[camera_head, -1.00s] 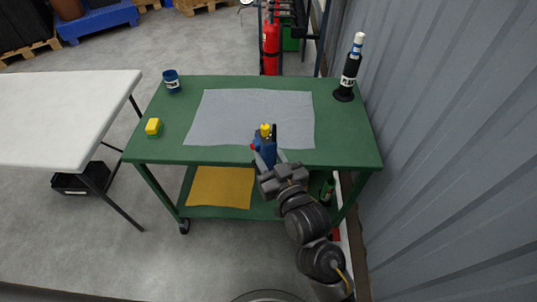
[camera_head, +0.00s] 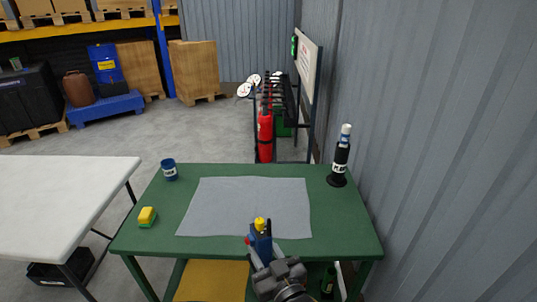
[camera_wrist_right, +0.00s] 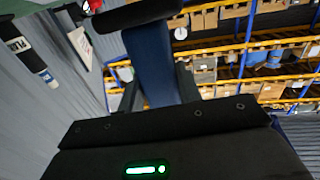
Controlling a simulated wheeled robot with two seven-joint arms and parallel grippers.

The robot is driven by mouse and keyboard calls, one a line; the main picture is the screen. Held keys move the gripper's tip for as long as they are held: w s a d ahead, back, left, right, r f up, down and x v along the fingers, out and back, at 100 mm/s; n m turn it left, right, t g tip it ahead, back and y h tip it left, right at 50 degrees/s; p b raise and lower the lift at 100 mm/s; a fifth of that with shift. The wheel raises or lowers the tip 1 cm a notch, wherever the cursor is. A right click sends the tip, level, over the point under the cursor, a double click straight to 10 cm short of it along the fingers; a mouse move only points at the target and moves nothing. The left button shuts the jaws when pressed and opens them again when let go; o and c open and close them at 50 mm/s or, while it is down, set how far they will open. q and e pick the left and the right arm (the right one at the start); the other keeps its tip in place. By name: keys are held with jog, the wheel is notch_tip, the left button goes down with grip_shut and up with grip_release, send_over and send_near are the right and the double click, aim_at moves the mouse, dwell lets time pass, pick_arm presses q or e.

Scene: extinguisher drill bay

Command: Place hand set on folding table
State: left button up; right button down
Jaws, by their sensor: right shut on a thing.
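The hand set (camera_head: 261,243), blue with a yellow top and a dark stub, stands roughly upright in my right gripper (camera_head: 265,251) at the front edge of the green cart. My right gripper is shut on its body. I cannot tell whether the hand set touches the cart. In the right wrist view the hand set's blue body (camera_wrist_right: 152,62) shows between the fingers, with a black part across its end. The white folding table (camera_head: 60,195) stands left of the cart, its visible top bare. My left gripper is out of view.
The green cart (camera_head: 345,225) carries a grey cloth (camera_head: 250,205), a blue tin (camera_head: 169,170), a yellow-green sponge (camera_head: 147,216) and a black cylinder (camera_head: 339,165). A corrugated wall (camera_head: 440,150) is close on the right. A red extinguisher (camera_head: 265,137) stands behind. A narrow gap separates cart and table.

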jog(key=shift+d+r, duration=0.2)
jog(key=d+r+m+t+h, duration=0.1)
jog(key=d+h, duration=0.3)
jog(key=d, duration=0.7)
jog(key=d+r+m+t+h, duration=0.1)
jog(key=d+r+m+h, duration=0.3)
jog(key=d, duration=0.8)
jog(key=shift+d, duration=0.3)
jog(key=shift+s+r, duration=0.1)
